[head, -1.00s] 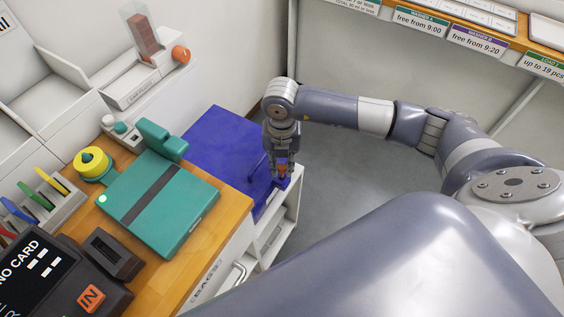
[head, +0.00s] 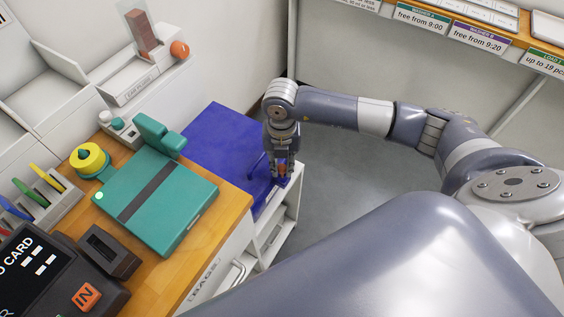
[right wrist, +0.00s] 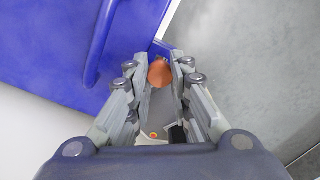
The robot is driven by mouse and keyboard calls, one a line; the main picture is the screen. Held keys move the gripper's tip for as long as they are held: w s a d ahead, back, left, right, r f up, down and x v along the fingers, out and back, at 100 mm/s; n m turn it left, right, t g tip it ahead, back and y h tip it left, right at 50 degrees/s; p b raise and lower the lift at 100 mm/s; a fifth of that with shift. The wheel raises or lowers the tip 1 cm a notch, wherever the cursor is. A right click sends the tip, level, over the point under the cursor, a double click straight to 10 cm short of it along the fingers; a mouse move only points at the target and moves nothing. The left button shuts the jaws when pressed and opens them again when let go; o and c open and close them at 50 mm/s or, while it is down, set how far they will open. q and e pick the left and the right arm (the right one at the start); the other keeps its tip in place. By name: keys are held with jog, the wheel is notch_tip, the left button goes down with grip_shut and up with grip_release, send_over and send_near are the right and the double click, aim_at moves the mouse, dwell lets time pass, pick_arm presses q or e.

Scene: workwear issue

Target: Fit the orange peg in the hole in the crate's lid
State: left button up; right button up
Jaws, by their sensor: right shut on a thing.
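The orange peg (right wrist: 160,72) is held between the fingertips of my right gripper (right wrist: 158,78) in the right wrist view. In the head view the peg (head: 282,168) is small and partly covered by the fingers of the right gripper (head: 280,172). The blue crate's lid (head: 221,140) lies to the left of the fingers, and a raised blue handle bar shows on it in the wrist view (right wrist: 55,45). The fingers are over the crate's right edge area. The hole is not visible, and I cannot tell whether the peg touches the lid. My left gripper is out of view.
A wooden counter (head: 238,203) stands left of the crate, with a teal device (head: 180,215), a yellow roll (head: 89,157) and a dark card terminal (head: 35,265). White shelving (head: 278,225) is below the crate's right edge. Grey floor (head: 345,170) is clear to the right.

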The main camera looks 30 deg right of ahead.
jog(key=shift+f+b, duration=0.85)
jog(key=shift+f, duration=0.3)
dwell(0.4)
jog(key=o, duration=0.8)
jog(key=shift+r, duration=0.2)
jog(key=shift+r+p, duration=3.3)
jog(key=shift+r, duration=1.05)
